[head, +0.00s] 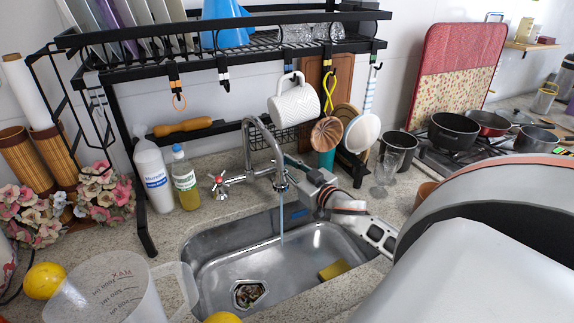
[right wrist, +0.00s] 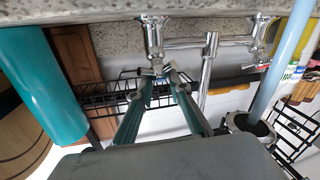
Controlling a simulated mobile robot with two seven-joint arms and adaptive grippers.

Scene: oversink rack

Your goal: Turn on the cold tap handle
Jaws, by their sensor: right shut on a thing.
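The chrome tap (head: 250,150) stands behind the sink, with its spout arching forward. Its left handle (head: 220,182) has a red mark. The cold tap handle (head: 281,184), with a blue mark, is at the right end of the tap body. My right gripper (head: 289,178) reaches in from the right and is shut on this handle. In the right wrist view the fingers (right wrist: 158,76) meet at the handle (right wrist: 157,66), partly hiding it. A bluish stream of water (head: 282,222) falls from the spout into the sink. My left gripper is in neither view.
A black rack (head: 260,60) spans above the sink (head: 210,262); a white mug (head: 294,104) and utensils hang from it. Two bottles (head: 185,180) stand left of the tap. A clear measuring jug (head: 115,285) is at the front left. A glass (head: 388,168) stands right of my gripper.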

